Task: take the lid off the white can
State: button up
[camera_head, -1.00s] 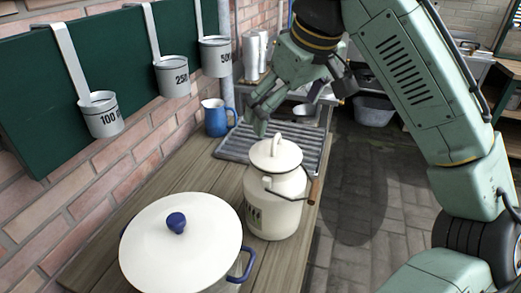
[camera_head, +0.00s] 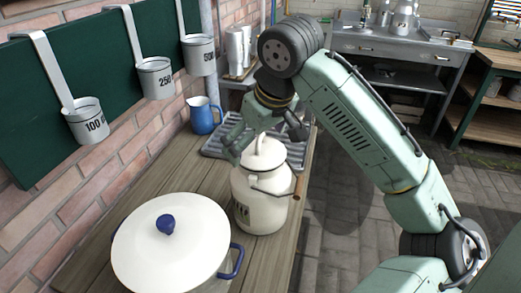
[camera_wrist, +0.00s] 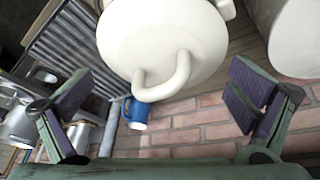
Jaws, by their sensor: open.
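The white can (camera_head: 262,205) stands upright on the wooden shelf, with a wire handle and wooden grip at its right side. Its white lid (camera_head: 262,153) sits on its top, with a loop handle on it. In the wrist view the lid (camera_wrist: 160,40) fills the top middle, and its loop handle (camera_wrist: 163,80) points down between my fingers. My gripper (camera_wrist: 158,105) is open and empty, its two fingers apart on either side of the handle's line. In the head view my gripper (camera_head: 262,130) is just above the lid, partly hiding the handle.
A big white pot (camera_head: 170,250) with a blue knob stands front left of the can. A blue jug (camera_head: 203,117) and a metal rack (camera_head: 222,144) are behind it. Measuring cups (camera_head: 155,78) hang on the left wall. Open floor lies to the right.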

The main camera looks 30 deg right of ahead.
jog(key=shift+c, duration=0.4)
jog(key=shift+s, duration=0.1)
jog(key=c, duration=1.9)
